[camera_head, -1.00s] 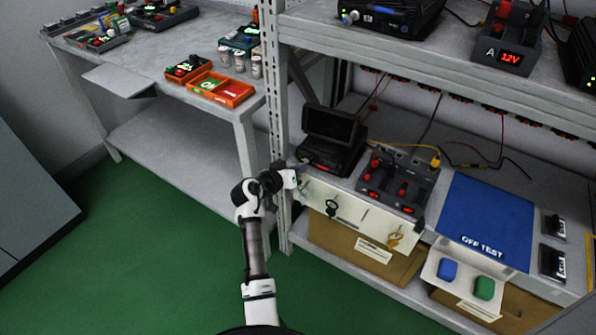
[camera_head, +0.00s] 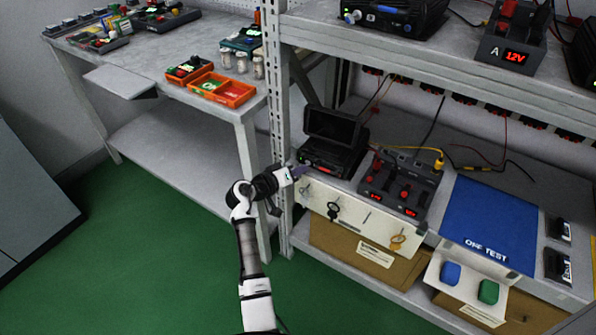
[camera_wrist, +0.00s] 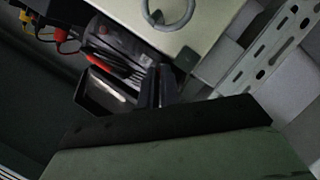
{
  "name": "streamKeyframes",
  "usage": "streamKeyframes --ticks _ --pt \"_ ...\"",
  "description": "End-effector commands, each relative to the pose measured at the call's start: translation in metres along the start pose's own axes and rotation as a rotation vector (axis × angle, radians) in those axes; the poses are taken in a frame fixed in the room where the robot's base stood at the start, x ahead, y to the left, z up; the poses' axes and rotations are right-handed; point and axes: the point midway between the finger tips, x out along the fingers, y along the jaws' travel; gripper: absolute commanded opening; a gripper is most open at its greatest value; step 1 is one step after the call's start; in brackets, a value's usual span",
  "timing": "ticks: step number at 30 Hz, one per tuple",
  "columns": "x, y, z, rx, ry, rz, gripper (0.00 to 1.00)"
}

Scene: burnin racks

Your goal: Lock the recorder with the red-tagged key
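The recorder (camera_head: 333,140), a black box with a raised dark screen and a small red light, stands at the left end of the rack's middle shelf. My gripper (camera_head: 300,172) is at its front left corner, by the rack post; I cannot tell whether it touches. A small purple piece shows at the fingertips, too small to identify. The fingers' opening is unclear in both views. On the pale front panel (camera_head: 352,214) hang a black key (camera_head: 333,210) and an orange-yellow key (camera_head: 398,240). No red tag can be made out. A key ring (camera_wrist: 172,14) shows in the wrist view.
The rack post (camera_head: 281,130) stands close to my gripper. Right of the recorder are a black unit with red knobs (camera_head: 400,185) and a blue mat (camera_head: 488,225). A workbench with an orange tray (camera_head: 232,92) is at the left. Green floor is clear in front.

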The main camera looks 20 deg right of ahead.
Motion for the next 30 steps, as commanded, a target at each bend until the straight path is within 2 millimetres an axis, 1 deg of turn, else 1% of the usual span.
streamKeyframes --ticks 4,5,6,14,17,20,22,30 --pt "0.000 -0.001 0.001 -0.003 -0.002 0.000 0.00" --pt "0.000 -0.001 0.001 -0.002 -0.002 0.000 0.08" --pt "0.000 -0.001 0.001 -0.002 -0.002 0.000 0.14" --pt "0.000 0.000 0.001 0.000 -0.001 -0.001 0.14" --pt "-0.005 -0.001 0.000 0.000 0.001 -0.001 0.14" --pt "-0.017 -0.002 0.001 -0.001 0.002 -0.002 0.14" --pt "-0.030 -0.002 0.001 -0.001 0.003 -0.002 0.14" --pt "-0.093 -0.002 0.001 0.000 0.004 -0.004 0.14"
